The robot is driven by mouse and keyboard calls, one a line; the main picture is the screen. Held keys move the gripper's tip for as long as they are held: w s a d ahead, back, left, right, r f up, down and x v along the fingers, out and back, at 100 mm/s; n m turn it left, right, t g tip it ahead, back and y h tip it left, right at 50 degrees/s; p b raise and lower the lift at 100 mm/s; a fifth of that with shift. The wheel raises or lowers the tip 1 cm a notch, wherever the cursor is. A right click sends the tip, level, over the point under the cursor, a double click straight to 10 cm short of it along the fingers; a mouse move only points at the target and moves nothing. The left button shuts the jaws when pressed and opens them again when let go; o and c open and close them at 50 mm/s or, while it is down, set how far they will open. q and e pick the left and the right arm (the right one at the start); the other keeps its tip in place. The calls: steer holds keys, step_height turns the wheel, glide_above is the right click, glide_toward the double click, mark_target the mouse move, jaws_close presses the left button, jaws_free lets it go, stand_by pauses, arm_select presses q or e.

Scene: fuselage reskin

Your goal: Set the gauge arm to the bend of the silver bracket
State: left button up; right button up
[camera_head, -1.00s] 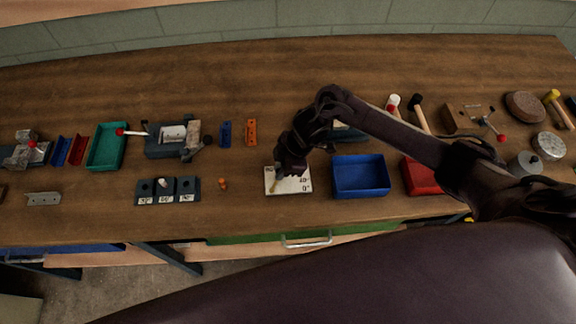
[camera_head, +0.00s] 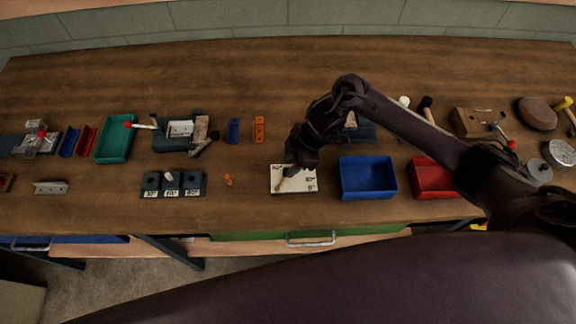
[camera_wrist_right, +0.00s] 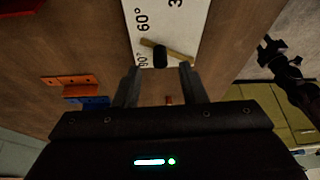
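The gauge (camera_head: 307,185) is a white plate with printed angle marks at the front middle of the bench. Its brass gauge arm (camera_wrist_right: 181,52) has a black knob (camera_wrist_right: 160,57) and lies across the plate close to the 90° mark in the right wrist view. My right gripper (camera_wrist_right: 160,82) is open, its two fingers apart on either side of the knob's line, nothing between them. A silver bracket (camera_head: 51,188) with holes lies flat at the front left; its bend is hard to make out. A dark jointed part at the wrist view's right edge may be my left arm (camera_wrist_right: 290,82).
A blue tray (camera_head: 367,178) and a red tray (camera_head: 434,179) stand right of the gauge. An orange bracket (camera_head: 259,130) and a blue bracket (camera_head: 233,131) stand behind left. A dark block row (camera_head: 173,190), vise (camera_head: 176,143) and green tray (camera_head: 116,140) are further left.

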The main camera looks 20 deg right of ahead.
steer(key=v, duration=0.5)
steer(key=shift+a+b, duration=0.1)
steer(key=shift+b, duration=0.2)
steer(key=shift+f, duration=0.1)
